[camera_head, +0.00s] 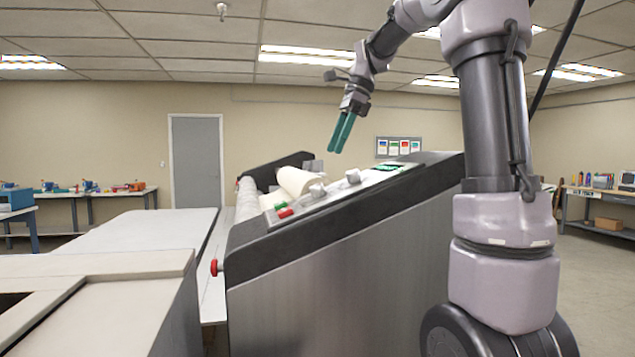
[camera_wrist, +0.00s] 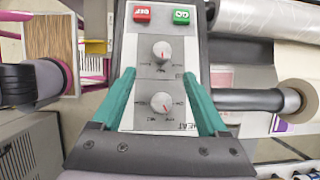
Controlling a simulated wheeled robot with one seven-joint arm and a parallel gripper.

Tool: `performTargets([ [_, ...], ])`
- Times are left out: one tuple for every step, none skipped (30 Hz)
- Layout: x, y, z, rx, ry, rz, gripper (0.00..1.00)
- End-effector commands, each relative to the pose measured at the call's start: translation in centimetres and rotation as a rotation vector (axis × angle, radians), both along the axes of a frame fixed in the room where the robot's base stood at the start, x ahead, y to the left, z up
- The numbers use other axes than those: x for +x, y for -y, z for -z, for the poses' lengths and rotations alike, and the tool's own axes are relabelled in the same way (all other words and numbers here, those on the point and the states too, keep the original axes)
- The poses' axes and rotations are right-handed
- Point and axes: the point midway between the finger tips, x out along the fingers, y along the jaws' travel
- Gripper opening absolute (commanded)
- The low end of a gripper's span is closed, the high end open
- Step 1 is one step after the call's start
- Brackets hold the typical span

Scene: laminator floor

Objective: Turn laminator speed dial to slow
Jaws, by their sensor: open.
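The laminator's control panel (camera_wrist: 140,82) fills the middle of the wrist view, its lettering upside down. It has two pale round dials with red pointer marks: an upper dial (camera_wrist: 162,52) near the buttons and a lower dial (camera_wrist: 161,103) beside a label reading HEAT. The upper dial's label is too small to read. In the head view the upper dial (camera_head: 318,190) and the heat dial (camera_head: 353,176) stand on the sloped panel. My gripper (camera_head: 338,151) is open and empty above the panel, apart from both dials. Its teal fingers (camera_wrist: 158,76) appear either side of them.
A red OFF button (camera_wrist: 142,13) and a green GO button (camera_wrist: 181,16) sit beyond the upper dial. A paper roll (camera_head: 298,181) lies beside the panel. The air around my gripper is clear.

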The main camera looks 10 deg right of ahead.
Motion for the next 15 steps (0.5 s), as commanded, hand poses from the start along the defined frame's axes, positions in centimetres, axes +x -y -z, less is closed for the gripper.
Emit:
performTargets([
  [0.3, 0.0, 0.0, 0.003, -0.009, 0.011, 0.77],
  [0.3, -0.1, 0.1, 0.004, -0.013, 0.015, 0.77],
  [0.4, -0.2, 0.3, 0.004, -0.016, 0.017, 0.77],
  [0.4, -0.3, 0.5, 0.005, -0.017, 0.019, 0.77],
  [0.4, -0.4, 0.8, 0.006, -0.018, 0.018, 0.77],
  [0.4, -0.6, 1.4, 0.005, -0.018, 0.017, 0.77],
  [0.4, -0.8, 1.8, 0.005, -0.019, 0.017, 0.77],
  [0.4, -1.0, 2.3, 0.004, -0.018, 0.016, 0.77],
  [0.4, -1.3, 3.0, 0.005, -0.018, 0.016, 0.77],
  [0.4, -1.6, 3.6, 0.005, -0.019, 0.016, 0.77],
  [0.4, -1.8, 4.1, 0.004, -0.019, 0.015, 0.77],
  [0.5, -2.1, 4.8, 0.005, -0.018, 0.014, 0.77],
  [0.5, -2.3, 5.4, 0.005, -0.018, 0.015, 0.77],
  [0.5, -2.5, 5.9, 0.004, -0.018, 0.015, 0.77],
  [0.6, -2.8, 6.6, 0.005, -0.018, 0.015, 0.77],
])
